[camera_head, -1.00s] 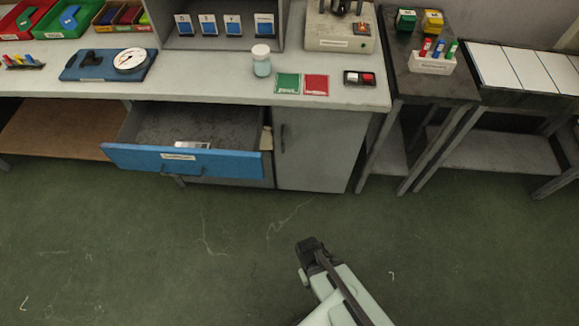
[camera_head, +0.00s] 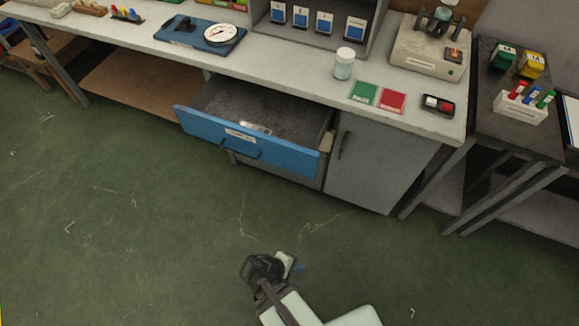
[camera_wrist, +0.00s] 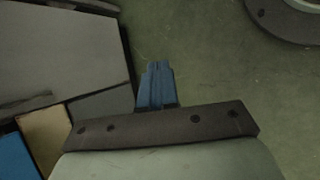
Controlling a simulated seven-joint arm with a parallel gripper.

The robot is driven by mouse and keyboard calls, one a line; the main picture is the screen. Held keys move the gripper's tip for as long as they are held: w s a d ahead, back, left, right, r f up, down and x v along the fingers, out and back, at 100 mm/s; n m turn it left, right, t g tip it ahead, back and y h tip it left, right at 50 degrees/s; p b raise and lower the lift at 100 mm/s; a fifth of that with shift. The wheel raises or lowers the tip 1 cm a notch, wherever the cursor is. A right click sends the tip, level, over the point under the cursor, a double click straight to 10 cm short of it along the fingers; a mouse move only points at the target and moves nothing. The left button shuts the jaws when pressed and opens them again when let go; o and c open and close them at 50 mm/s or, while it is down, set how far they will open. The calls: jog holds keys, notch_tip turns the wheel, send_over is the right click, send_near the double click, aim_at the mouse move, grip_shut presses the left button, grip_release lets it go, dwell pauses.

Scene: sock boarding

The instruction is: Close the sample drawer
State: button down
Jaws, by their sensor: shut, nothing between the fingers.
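The sample drawer has a blue front (camera_head: 285,153) with a white label and a dark handle. It stands pulled out from under the bench, and its grey inside shows. A small pale object (camera_head: 258,128) lies in it behind the front. My gripper (camera_head: 298,268) is in front of the drawer, over the floor, well apart from it. In the wrist view my gripper's blue fingers (camera_wrist: 155,84) are together and hold nothing. A blue patch (camera_wrist: 14,158), probably the drawer front, shows at the lower left of the wrist view. The handle is not visible there.
A grey cabinet door (camera_head: 375,165) stands right of the drawer. The bench top (camera_head: 290,65) carries a jar (camera_head: 344,64), green and red cards and a scale. A dark side table (camera_head: 490,75) stands at the right. The green floor before the drawer is clear.

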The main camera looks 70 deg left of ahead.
jog(key=s+a+r+n+t+y, duration=0.1)
jog(key=a+r+n+t+y, duration=0.1)
jog(key=a+r+n+y, duration=0.3)
jog(key=n+t+y, duration=0.3)
jog(key=n+y, duration=0.5)
jog(key=n, duration=0.7)
send_near(293, 159)
jog(key=x, duration=0.7)
jog(key=shift+f, duration=0.2)
